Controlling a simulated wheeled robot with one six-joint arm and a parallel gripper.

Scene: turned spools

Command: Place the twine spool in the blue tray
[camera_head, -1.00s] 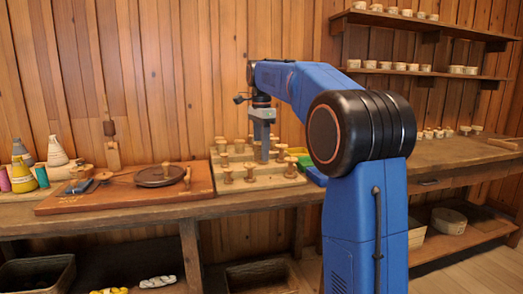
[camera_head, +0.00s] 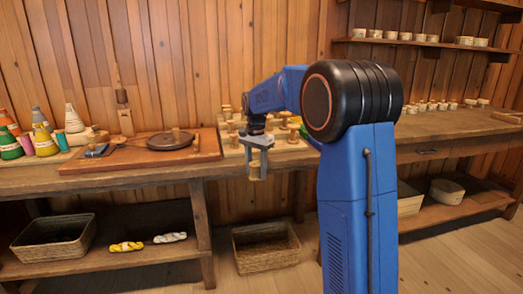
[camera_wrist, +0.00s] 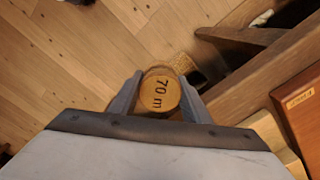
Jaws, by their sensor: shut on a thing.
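My gripper (camera_head: 257,165) is shut on a small wooden spool (camera_head: 257,174), held out in front of the workbench's front edge. In the wrist view the spool (camera_wrist: 160,92) shows its round tan end, marked "70 m", between my two fingers. I cannot tell from here whether twine is wound on it. The blue tray cannot be made out in either present view; my arm hides part of the bench on the right.
Several wooden spools stand on a pale board (camera_head: 232,150) behind my gripper. A red-brown board (camera_head: 90,163) carries a dark round disc (camera_head: 170,140). Coloured cones of thread stand at far left. A woven basket (camera_head: 265,250) sits on the floor below; the right bench (camera_head: 450,122) has clear room.

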